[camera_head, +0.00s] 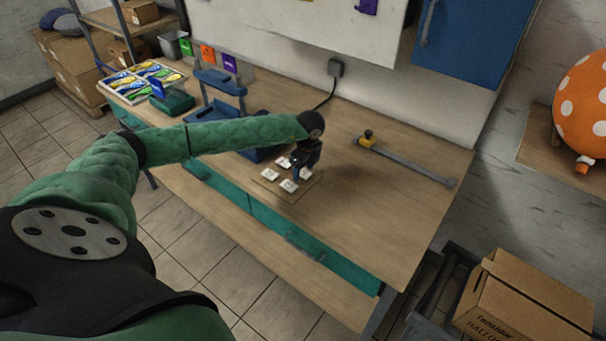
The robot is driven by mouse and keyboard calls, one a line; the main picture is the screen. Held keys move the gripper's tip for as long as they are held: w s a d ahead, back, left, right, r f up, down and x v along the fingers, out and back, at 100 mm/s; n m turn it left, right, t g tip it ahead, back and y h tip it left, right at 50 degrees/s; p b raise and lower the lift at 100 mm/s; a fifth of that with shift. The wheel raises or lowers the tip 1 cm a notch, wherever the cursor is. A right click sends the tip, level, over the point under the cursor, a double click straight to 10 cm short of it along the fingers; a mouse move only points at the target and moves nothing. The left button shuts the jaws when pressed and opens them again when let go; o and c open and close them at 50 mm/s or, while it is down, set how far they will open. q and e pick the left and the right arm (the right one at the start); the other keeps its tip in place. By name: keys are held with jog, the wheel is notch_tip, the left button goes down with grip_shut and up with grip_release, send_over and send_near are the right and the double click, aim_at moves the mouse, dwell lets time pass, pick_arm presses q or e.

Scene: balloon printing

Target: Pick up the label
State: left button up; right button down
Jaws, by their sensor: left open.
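Several small white labels lie on a thin brown board (289,203) on the wooden workbench. One label (288,186) lies near the front of the board, another label (269,174) at its left, and another (283,162) at the back left. My left arm in its green sleeve reaches across from the left. My left gripper (300,175) points down over the right part of the board, close to the labels, with open jaws. I cannot tell whether its fingertips touch a label. My right gripper is not in view.
A blue press-like stand (220,82) is on the bench behind my left arm, with a tray of colourful packets (143,80) further left. A metal bar with a yellow block (367,139) lies right of the gripper. The right front of the bench (375,225) is clear.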

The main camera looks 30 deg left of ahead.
pick_arm(q)
jog(key=c, duration=1.1)
